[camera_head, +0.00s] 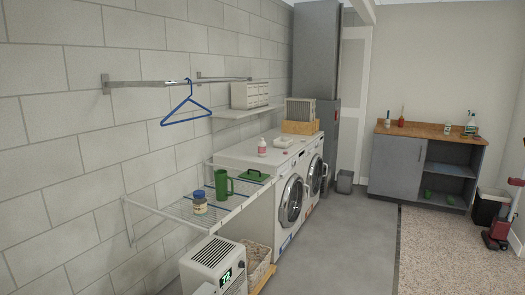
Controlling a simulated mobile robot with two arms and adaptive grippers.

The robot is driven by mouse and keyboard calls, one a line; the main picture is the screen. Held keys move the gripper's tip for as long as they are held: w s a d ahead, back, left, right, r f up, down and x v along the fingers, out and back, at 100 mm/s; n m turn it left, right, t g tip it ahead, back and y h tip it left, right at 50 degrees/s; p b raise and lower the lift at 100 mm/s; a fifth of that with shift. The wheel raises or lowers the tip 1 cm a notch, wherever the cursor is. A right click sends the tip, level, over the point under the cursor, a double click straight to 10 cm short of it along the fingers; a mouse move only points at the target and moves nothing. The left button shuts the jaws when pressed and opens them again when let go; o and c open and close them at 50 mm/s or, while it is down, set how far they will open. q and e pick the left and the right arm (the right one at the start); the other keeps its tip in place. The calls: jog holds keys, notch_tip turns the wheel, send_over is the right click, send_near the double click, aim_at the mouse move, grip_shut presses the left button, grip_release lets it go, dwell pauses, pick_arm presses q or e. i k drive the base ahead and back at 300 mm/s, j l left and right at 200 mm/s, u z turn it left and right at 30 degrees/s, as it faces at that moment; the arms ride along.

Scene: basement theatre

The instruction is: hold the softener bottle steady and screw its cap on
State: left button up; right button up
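A small white and pink bottle (262,149), which may be the softener bottle, stands upright on top of the front-loading washers (240,152). It is too small in the picture to tell whether a cap is on it. I cannot make out a separate loose cap. Neither of my grippers shows in the head view.
A wire shelf (172,206) left of the washers holds a blue-lidded jar (199,203), a green mug (222,187) and a green item (253,177). A white heater (212,266) and basket (258,262) stand below. The grey floor (335,240) in the middle is clear.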

aim_at(261, 147)
jog(key=i+l, duration=0.25)
jog(key=i, duration=0.25)
jog(key=i+l, duration=0.25)
jog(key=i, duration=0.25)
jog(key=i+l, duration=0.3)
jog(key=i, duration=0.2)
jog(key=i+l, duration=0.25)
jog(key=i, duration=0.25)
jog(key=i+l, duration=0.25)
jog(key=i, duration=0.25)
jog(key=i+l, duration=0.3)
jog(key=i, duration=0.3)
jog(key=i+l+u, duration=0.1)
jog(key=i+l, duration=0.25)
jog(key=i, duration=0.2)
jog(key=i+l, duration=0.35)
jog(key=i, duration=0.25)
jog(key=i+l+u, duration=0.1)
jog(key=i+l, duration=0.25)
jog(key=i, duration=0.2)
